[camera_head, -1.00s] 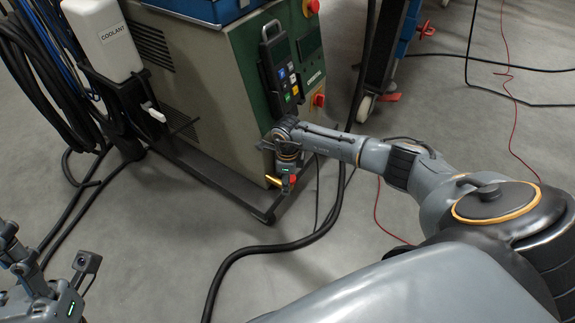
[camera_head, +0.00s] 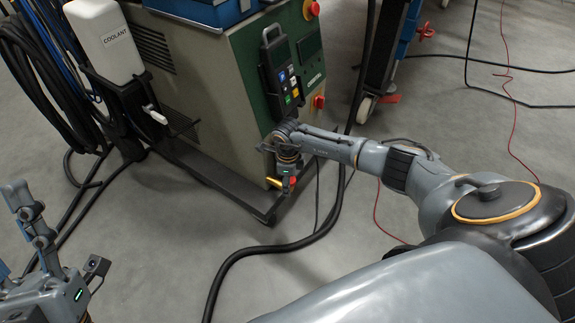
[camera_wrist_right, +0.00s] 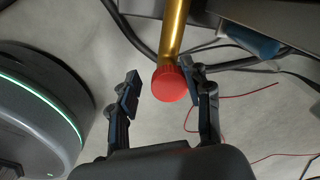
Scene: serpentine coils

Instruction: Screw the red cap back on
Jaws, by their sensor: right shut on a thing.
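The ribbed red cap (camera_wrist_right: 169,84) is at the end of a brass pipe (camera_wrist_right: 174,30) in the right wrist view. Its seating on the thread cannot be made out. In the head view, the cap (camera_head: 291,181) and pipe (camera_head: 274,183) show small, low by the green machine's front corner. My right gripper (camera_wrist_right: 161,86) is shut on the cap, one finger on each side; the left-hand finger appears slightly apart from it in this view. My left gripper (camera_head: 22,192) is at the far left, over the floor, away from the cap. Its jaw opening is unclear.
The green machine (camera_head: 217,70) carries a black control pendant (camera_head: 281,75). A white coolant bottle (camera_head: 104,40) stands at its left. A thick black hose (camera_head: 262,248) curves over the floor. The grey floor (camera_head: 150,255) in front is mostly clear.

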